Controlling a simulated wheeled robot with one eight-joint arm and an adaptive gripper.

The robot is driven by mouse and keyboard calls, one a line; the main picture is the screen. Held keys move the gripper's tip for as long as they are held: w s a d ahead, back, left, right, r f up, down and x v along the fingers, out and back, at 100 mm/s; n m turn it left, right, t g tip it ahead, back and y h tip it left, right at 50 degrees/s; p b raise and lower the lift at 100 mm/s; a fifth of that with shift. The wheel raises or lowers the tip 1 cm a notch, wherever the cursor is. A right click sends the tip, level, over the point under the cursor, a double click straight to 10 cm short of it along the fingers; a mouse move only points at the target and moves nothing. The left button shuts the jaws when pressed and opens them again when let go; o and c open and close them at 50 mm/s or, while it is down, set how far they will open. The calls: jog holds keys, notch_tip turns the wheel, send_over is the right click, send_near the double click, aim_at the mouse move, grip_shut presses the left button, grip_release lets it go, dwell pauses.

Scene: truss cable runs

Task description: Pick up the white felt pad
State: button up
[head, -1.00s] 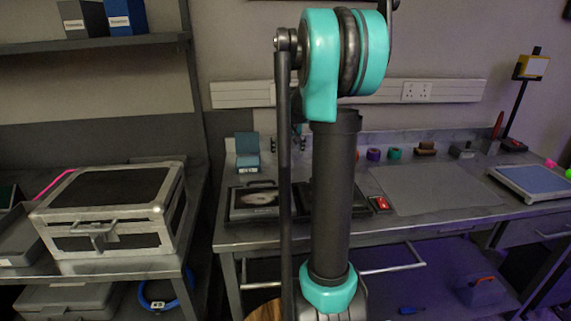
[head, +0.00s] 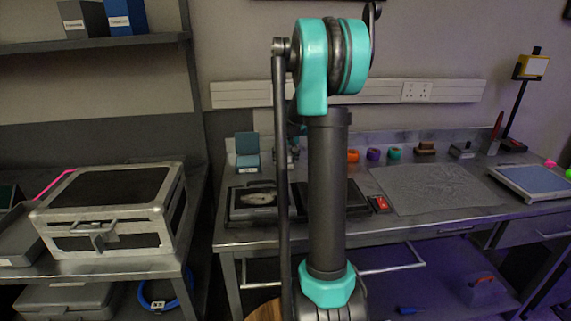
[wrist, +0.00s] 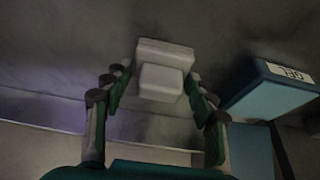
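The white felt pad (wrist: 165,54) appears in the wrist view as a pale block with a smaller pale block face in front of it; I cannot tell whether these are one piece. My gripper (wrist: 158,78) is open, with one dark green finger on each side of the pale shape. The pad lies between and slightly beyond the fingertips. A gap shows on the right; contact on the left is unclear. In the head view I cannot make out the pad, and my arm hides most of that spot on the bench.
A blue box labelled GEL (wrist: 275,88) stands close to the right finger; a blue box (head: 247,152) shows at the bench's back left in the head view. An open black case (head: 254,200), orange roll (head: 353,156), purple roll (head: 373,154) and grey mat (head: 430,188) are on the bench.

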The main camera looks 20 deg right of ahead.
aim_at(286, 155)
jog(key=c, duration=0.6)
jog(key=shift+c, duration=0.2)
notch_tip(286, 155, up, 20)
